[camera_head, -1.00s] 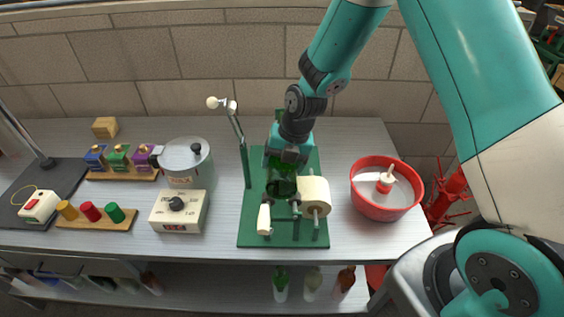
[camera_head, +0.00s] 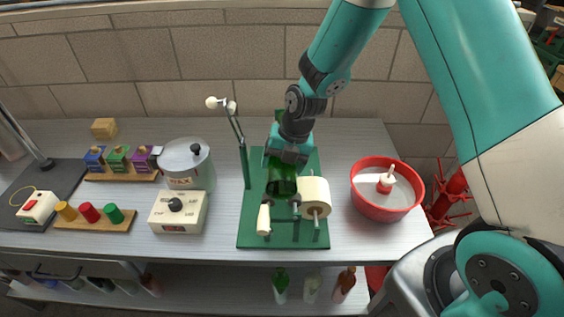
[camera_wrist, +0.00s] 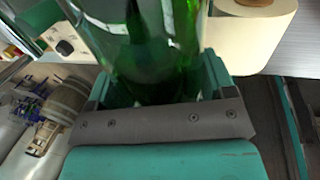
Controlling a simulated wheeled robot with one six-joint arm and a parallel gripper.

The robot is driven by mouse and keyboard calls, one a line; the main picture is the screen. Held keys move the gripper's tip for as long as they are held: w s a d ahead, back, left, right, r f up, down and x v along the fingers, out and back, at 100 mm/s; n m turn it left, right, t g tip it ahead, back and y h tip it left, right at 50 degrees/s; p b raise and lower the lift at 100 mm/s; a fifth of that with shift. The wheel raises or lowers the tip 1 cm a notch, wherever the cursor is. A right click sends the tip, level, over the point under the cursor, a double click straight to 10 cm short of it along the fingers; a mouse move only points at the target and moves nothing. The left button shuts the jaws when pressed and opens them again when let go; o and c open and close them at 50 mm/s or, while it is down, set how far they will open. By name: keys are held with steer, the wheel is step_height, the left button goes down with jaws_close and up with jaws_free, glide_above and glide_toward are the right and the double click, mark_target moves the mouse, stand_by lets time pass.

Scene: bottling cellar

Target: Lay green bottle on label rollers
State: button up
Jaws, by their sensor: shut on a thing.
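The green bottle (camera_head: 281,182) is held by my gripper (camera_head: 287,157) over the green labelling stand. In the wrist view the bottle (camera_wrist: 150,45) fills the space between the jaws of my gripper (camera_wrist: 160,90). The bottle lies roughly along the stand, one end toward the front. The labelling stand (camera_head: 283,239) has a green base, a cream label roll (camera_head: 315,197) to the right of the bottle and a white-handled lever (camera_head: 240,140) at the left. The rollers are mostly hidden under the bottle and gripper; I cannot tell whether the bottle touches them.
A red tub (camera_head: 382,214) stands right of the stand. A steel pot (camera_head: 188,167) and a white control box (camera_head: 178,212) stand to the left. Wax blocks (camera_head: 118,157) and coloured pegs (camera_head: 90,212) sit farther left. Several bottles stand on the shelf below.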

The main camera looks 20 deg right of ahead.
steer(key=shift+f+b, duration=0.35)
stand_by(0.7)
steer(key=o, duration=1.7)
steer(key=shift+f, duration=0.1)
steer(key=b+v, duration=0.3)
steer(key=v, duration=1.4)
steer(key=shift+r+b, duration=0.3)
steer(key=s+a+m, duration=0.3)
steer(key=s+m, duration=0.4)
steer(key=m, duration=0.1)
steer(key=s+a+r+m+y, duration=0.1)
steer(key=s+a+m, duration=0.2)
steer(key=s+m, duration=0.5)
steer(key=s+a+r+m+g, duration=0.1)
steer(key=s+a+m, duration=0.2)
steer(key=s+m, duration=0.4)
steer(key=shift+s+m, duration=0.25)
steer(key=shift+m, duration=0.55)
